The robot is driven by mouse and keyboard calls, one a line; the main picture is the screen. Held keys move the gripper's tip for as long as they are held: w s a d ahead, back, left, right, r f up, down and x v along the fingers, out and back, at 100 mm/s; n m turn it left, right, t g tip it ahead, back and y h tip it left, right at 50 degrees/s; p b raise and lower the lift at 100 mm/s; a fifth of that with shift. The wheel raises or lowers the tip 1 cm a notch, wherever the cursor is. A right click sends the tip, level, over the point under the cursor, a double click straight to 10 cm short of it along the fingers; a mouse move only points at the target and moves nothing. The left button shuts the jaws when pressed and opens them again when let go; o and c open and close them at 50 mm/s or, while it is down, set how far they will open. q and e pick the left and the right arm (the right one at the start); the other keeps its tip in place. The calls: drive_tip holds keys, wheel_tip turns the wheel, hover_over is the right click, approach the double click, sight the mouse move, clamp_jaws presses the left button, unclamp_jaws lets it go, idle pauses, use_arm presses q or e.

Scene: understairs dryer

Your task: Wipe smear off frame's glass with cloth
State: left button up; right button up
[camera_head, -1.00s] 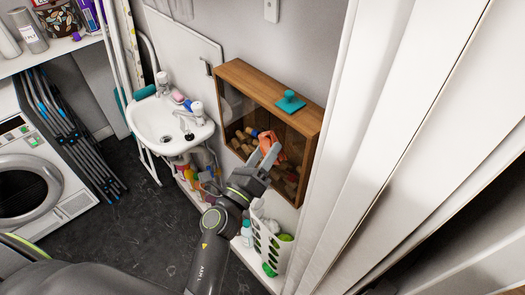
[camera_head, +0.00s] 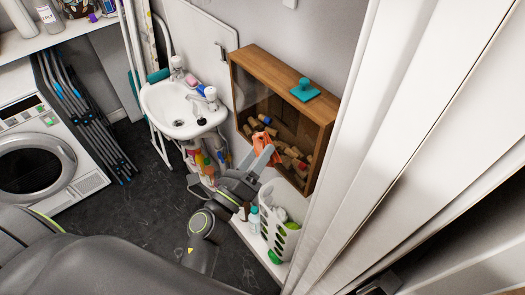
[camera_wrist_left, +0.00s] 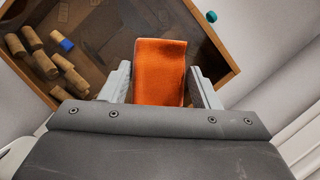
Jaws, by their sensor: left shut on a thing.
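The wooden frame (camera_head: 283,80) is a deep box with a glass front (camera_head: 285,117) and corks behind it, on the wall right of the sink. My left gripper (camera_head: 268,158) is shut on the orange cloth (camera_head: 263,147), in front of the lower part of the glass. In the left wrist view the cloth (camera_wrist_left: 160,72) stands folded between the two fingers, with the glass behind it. I cannot tell whether the cloth touches the glass. A faint brownish haze shows on the glass (camera_wrist_left: 100,28), but I cannot clearly make out the smear. My right gripper is not in view.
A teal knobbed piece (camera_head: 305,90) sits on the frame's top. The sink (camera_head: 180,110) is left of the frame. A white holder (camera_head: 280,225) and bottles stand below. White panels (camera_head: 390,130) close off the right side.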

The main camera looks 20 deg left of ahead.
use_arm(q)
drive_tip(key=shift+s+a+f, duration=0.1)
drive_tip(key=shift+s+a, duration=0.4)
drive_tip(key=shift+s, duration=0.4)
drive_tip(key=shift+s+a, duration=0.25)
drive_tip(key=shift+s, duration=0.15)
